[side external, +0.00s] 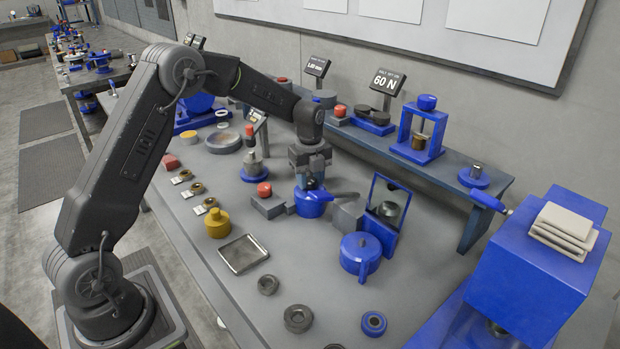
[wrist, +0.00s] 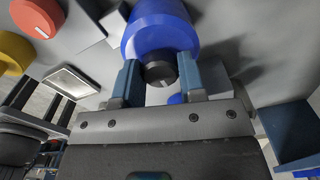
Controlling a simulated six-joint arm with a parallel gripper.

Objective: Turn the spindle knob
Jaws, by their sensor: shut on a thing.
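The spindle knob (wrist: 160,70) is a small black cylinder on the end of a round blue body (wrist: 160,28) in the wrist view. In the side external view the blue body (side external: 312,207) stands on the grey table, with a dark rod reaching right from it. My gripper (wrist: 160,82) points down over it, one blue-grey finger on each side of the knob, and is shut on it. In the side external view my gripper (side external: 312,183) covers the knob, so its turn angle cannot be told.
A grey block with a red knob (side external: 264,190) stands close on the left. A grey block (side external: 347,216), a blue framed stand (side external: 388,215) and a blue pot (side external: 360,254) are on the right. A yellow pot (side external: 217,224) and a shallow tray (side external: 242,254) lie front left.

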